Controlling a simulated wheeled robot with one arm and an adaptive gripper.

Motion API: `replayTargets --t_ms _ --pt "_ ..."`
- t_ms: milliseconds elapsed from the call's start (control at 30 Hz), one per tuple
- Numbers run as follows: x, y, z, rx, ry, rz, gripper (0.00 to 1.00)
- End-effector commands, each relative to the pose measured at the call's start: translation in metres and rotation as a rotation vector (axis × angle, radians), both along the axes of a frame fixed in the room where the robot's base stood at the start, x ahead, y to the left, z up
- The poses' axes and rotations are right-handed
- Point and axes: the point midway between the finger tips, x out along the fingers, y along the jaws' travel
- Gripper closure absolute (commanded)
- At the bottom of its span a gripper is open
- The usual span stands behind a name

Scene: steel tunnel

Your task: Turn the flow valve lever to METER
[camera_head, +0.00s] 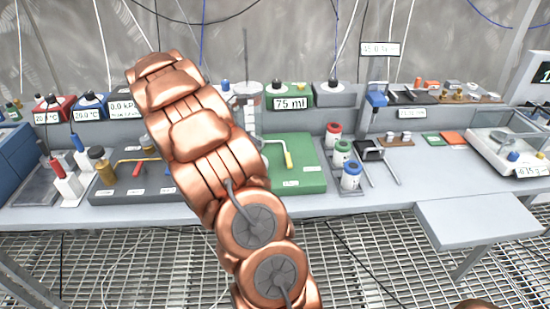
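A green board (310,172) lies on the bench just right of my arm. Small white labels (291,183) on the board are too small to read, so I cannot tell which position the lever points at. My arm covers the board's left part. My gripper does not show; the arm's far end hides whatever is behind it.
A grey board (135,185) with a red lever (131,161) and yellow handle lies left of my arm. A green box (289,95) reads 75 ml. A scale (512,150) sits far right.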

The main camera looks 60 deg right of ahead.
Motion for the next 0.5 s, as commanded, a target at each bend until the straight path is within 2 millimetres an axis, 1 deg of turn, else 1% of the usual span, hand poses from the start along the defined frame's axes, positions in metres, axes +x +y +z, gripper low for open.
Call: replayTargets --t_ms 167,267,500 --pt "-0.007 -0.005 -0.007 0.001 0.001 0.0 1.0" --pt "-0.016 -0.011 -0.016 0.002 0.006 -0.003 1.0" --pt "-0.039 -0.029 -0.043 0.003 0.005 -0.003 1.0"
